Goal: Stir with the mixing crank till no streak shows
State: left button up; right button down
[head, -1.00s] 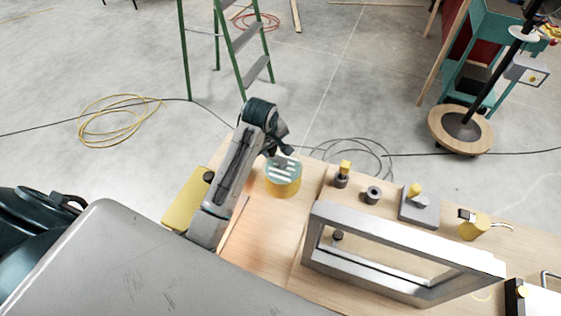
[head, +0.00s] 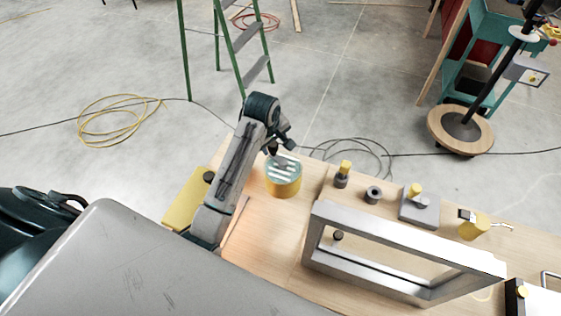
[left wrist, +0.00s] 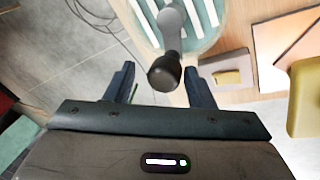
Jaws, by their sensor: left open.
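The yellow mixing pot (head: 283,187) stands on the wooden bench beside my left arm. White streaks show across the teal contents (head: 290,172), and they also show in the left wrist view (left wrist: 207,22). The mixing crank (left wrist: 172,28) is a grey arm ending in a dark round knob (left wrist: 165,73). My left gripper (head: 274,152) is at the pot's far-left rim. In the left wrist view its two fingers (left wrist: 161,84) are apart, with the knob in the gap between them as seen from the camera; no contact shows. My right gripper is out of view.
A metal frame (head: 400,238) stands on the bench right of the pot. Behind it are a dark post with a yellow top (head: 343,174), a dark ring (head: 373,195) and a grey block (head: 418,208). A yellow block (head: 186,203) lies left of my arm.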

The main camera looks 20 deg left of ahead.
pick_arm(q)
jog(key=shift+r, duration=1.8)
